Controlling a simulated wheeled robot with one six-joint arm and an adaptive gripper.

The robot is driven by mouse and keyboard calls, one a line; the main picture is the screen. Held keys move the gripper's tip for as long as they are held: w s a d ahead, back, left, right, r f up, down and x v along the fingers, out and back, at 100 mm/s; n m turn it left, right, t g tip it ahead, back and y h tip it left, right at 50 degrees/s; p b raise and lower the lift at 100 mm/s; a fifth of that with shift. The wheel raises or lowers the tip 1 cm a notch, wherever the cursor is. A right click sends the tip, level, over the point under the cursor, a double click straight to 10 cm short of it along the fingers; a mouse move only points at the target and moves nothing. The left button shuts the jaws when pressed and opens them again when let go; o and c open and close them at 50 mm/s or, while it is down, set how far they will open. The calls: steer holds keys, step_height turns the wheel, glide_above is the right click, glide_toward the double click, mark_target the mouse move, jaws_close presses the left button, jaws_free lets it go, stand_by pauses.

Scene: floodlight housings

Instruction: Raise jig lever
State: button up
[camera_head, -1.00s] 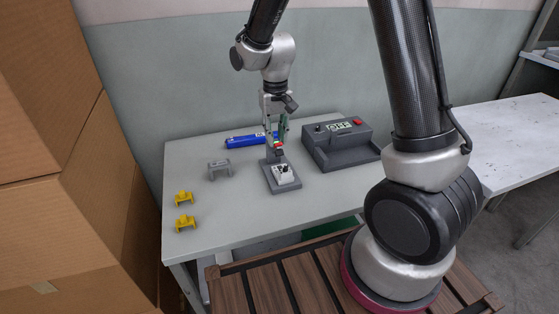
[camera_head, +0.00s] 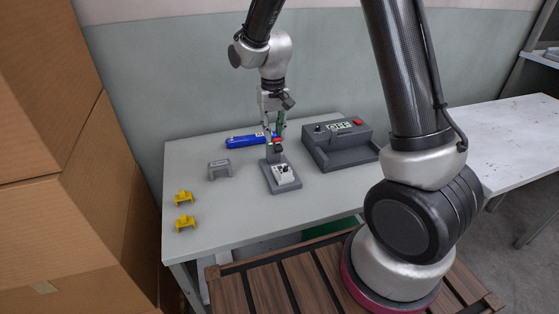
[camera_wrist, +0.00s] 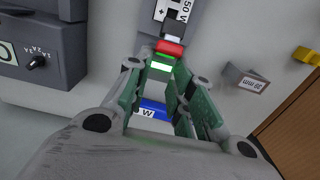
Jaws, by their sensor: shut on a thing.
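The jig (camera_head: 285,188) is a dark grey base on the table, with a white housing (camera_head: 284,174) on it. Its lever has a red part (camera_head: 278,141), which also shows in the wrist view (camera_wrist: 170,48). My gripper (camera_head: 277,143) points down at the back of the jig, its green fingers closed around the lever's end. In the wrist view my fingertips (camera_wrist: 162,62) converge at the red part, with a bright green and white patch beside it. The fingers hide part of the lever, so its exact angle is hard to tell.
A blue block (camera_head: 245,141) lies behind the jig. A grey tester box (camera_head: 340,146) with a red button stands to the right. A grey bracket (camera_head: 219,169) and two yellow brackets (camera_head: 183,197) (camera_head: 186,222) are at left. The table's front is clear.

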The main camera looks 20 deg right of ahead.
steer(key=shift+w, duration=0.2)
steer(key=shift+w+f, duration=0.1)
steer(key=shift+w, duration=0.1)
steer(key=shift+w+f, duration=0.15)
steer(key=shift+w, duration=0.3)
stand_by(0.5)
steer(key=o, duration=0.4)
steer(key=shift+c, duration=0.2)
